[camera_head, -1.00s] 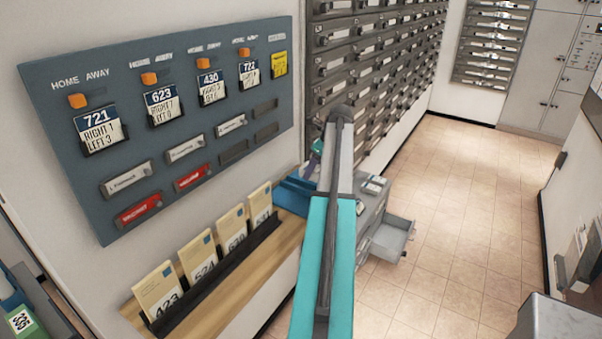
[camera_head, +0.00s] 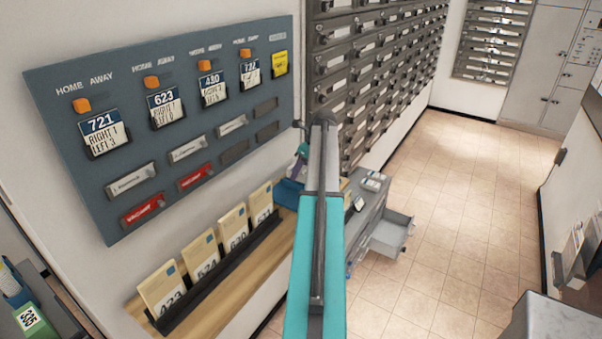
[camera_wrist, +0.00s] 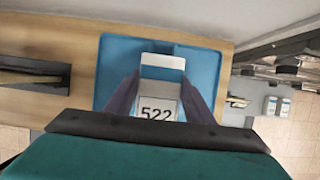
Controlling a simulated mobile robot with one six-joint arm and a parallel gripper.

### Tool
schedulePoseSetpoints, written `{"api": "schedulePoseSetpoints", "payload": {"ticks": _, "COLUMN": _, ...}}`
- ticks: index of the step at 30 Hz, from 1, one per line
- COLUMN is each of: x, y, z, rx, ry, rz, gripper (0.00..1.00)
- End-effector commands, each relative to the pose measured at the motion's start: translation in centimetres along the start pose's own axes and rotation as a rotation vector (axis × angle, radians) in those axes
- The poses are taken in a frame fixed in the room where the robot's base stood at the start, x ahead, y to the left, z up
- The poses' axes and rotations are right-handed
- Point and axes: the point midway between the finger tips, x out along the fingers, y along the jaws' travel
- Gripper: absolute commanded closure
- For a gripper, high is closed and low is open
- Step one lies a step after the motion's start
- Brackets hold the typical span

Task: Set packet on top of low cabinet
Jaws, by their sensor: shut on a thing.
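A white packet (camera_wrist: 160,104) with a blue band and the number 522 shows in the wrist view. My gripper (camera_wrist: 161,86) is shut on it, with one dark finger on each side. Packet and fingers are over a blue tray (camera_wrist: 112,60) on a wooden shelf; I cannot tell whether the packet touches the tray. In the head view my arm hides the packet and most of the gripper, and the blue tray (camera_head: 287,194) shows left of the arm. The low grey cabinet (camera_head: 369,207) stands right of the arm, with small items on top.
An open drawer (camera_head: 392,233) juts from the cabinet into the aisle. A rack of numbered envelopes (camera_head: 215,262) stands on the wooden shelf, under a wall board (camera_head: 170,125). Mailboxes (camera_head: 375,70) line the wall behind. The tiled floor at right is clear.

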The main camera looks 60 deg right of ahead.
Motion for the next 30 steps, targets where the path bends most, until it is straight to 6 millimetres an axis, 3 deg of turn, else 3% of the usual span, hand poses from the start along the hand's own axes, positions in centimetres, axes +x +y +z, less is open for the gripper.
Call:
{"api": "schedulePoseSetpoints", "payload": {"ticks": 8, "x": 1.6, "y": 0.0, "z": -0.7, "rx": 0.001, "ry": -0.001, "rz": -0.001, "gripper": 0.77}}
{"api": "schedulePoseSetpoints", "payload": {"ticks": 21, "x": 2.0, "y": -0.1, "z": -0.9, "rx": 0.001, "ry": -0.001, "rz": -0.001, "gripper": 0.77}}
{"api": "schedulePoseSetpoints", "payload": {"ticks": 22, "x": 2.0, "y": -0.1, "z": -0.9, "rx": 0.001, "ry": -0.001, "rz": -0.001, "gripper": 0.48}}
{"api": "schedulePoseSetpoints", "payload": {"ticks": 24, "x": 2.0, "y": -0.1, "z": -0.9, "rx": 0.001, "ry": -0.001, "rz": -0.001, "gripper": 0.37}}
{"api": "schedulePoseSetpoints", "payload": {"ticks": 25, "x": 2.0, "y": -0.1, "z": -0.9, "rx": 0.001, "ry": -0.001, "rz": -0.001, "gripper": 0.33}}
{"api": "schedulePoseSetpoints", "payload": {"ticks": 30, "x": 2.0, "y": -0.1, "z": -0.9, "rx": 0.001, "ry": 0.0, "rz": -0.001, "gripper": 0.33}}
